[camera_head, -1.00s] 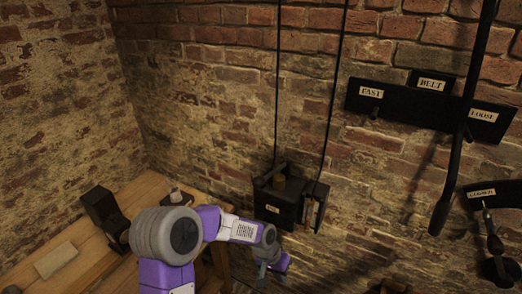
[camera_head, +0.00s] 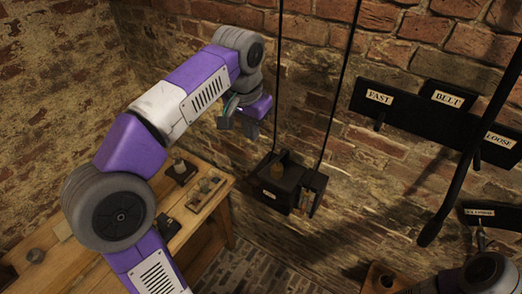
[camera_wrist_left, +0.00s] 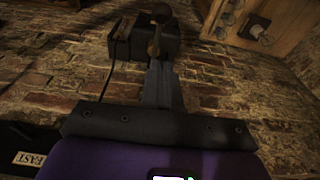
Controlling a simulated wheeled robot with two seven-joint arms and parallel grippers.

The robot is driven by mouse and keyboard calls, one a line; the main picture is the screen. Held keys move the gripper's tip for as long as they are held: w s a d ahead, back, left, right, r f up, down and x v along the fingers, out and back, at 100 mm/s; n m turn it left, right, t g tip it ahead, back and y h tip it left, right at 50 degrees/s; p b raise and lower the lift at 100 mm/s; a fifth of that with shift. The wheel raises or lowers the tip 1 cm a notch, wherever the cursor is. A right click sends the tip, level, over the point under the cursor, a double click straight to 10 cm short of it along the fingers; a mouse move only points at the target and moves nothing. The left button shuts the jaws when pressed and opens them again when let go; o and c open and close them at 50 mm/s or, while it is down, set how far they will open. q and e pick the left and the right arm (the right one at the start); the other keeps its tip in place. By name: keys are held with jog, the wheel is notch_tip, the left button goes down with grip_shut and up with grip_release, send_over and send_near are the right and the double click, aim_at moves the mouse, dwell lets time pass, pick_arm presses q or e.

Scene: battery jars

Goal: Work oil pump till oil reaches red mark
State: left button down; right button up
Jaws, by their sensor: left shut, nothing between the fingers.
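The oil pump is a black box (camera_head: 276,188) with a small pale label, on the brick wall right of the bench. A brownish-gold part (camera_head: 277,171) stands on its top, and a narrow gauge (camera_head: 312,190) is on its right side. The oil level and a red mark are too small to tell. My left gripper (camera_head: 238,119) is above and left of the box, apart from it in the head view, shut and empty. In the left wrist view the shut fingers (camera_wrist_left: 159,85) point toward the box (camera_wrist_left: 140,40). My right gripper is not seen.
A wooden bench (camera_head: 205,215) with small fittings stands left of the pump. Two dark cords run up the wall above the pump. A black board (camera_head: 430,110) labelled FAST, BELT and LOOSE and a long dark lever (camera_head: 460,190) are at the right.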

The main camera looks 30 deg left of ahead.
pick_arm(q)
jog(key=s, duration=0.1)
jog(key=b, duration=0.2)
send_over(254, 175)
jog(key=f, duration=1.2)
jog(key=shift+s+f, duration=0.2)
jog(key=shift+f, duration=0.1)
jog(key=shift+s+f, duration=0.2)
jog(key=shift+f, duration=0.35)
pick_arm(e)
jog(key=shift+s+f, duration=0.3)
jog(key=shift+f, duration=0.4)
